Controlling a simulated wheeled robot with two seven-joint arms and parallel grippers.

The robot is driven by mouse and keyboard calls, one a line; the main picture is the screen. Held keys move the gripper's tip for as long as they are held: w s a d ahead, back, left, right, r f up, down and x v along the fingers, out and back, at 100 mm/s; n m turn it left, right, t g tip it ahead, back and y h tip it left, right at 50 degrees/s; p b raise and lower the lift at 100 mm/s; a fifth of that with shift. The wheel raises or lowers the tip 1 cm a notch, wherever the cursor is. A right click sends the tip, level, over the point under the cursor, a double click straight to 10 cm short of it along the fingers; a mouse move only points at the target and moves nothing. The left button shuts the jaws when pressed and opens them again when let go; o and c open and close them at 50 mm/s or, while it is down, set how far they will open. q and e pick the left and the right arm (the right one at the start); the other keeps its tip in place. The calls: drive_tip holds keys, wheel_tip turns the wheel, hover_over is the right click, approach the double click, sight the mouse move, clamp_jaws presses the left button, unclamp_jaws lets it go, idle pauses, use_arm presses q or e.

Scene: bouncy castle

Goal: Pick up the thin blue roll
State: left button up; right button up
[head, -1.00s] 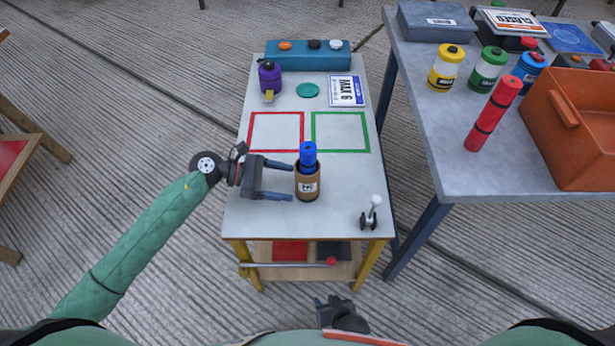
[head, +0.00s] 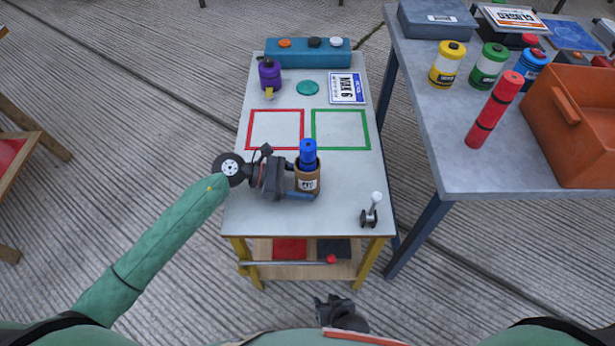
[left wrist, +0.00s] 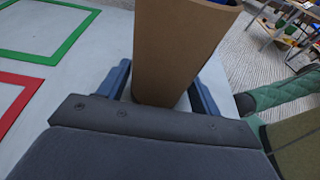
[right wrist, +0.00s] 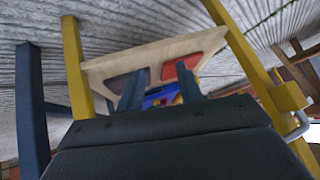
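The blue roll (head: 308,153) stands upright in a brown cardboard holder (head: 307,184) with a white label, near the front of the small table. Only its upper part shows above the rim. My left gripper (head: 305,179) reaches in from the left, low at the holder, with its fingers on either side of it. In the left wrist view the brown holder (left wrist: 175,50) stands between the spread fingers, with small gaps beside it. A bit of the blue roll (left wrist: 222,2) shows at its top. My right gripper (head: 328,304) is low in front of the table, empty, fingers apart.
Red (head: 276,113) and green (head: 341,113) outlined squares lie bare behind the holder. A white-knobbed lever (head: 371,210) stands at front right. A purple container (head: 269,75) and teal button box (head: 307,53) are at the back. A red roll (head: 495,108) and orange crate (head: 575,150) occupy the right table.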

use_arm(q)
drive_tip(key=c, duration=0.4)
drive_tip(key=shift+o, duration=0.2)
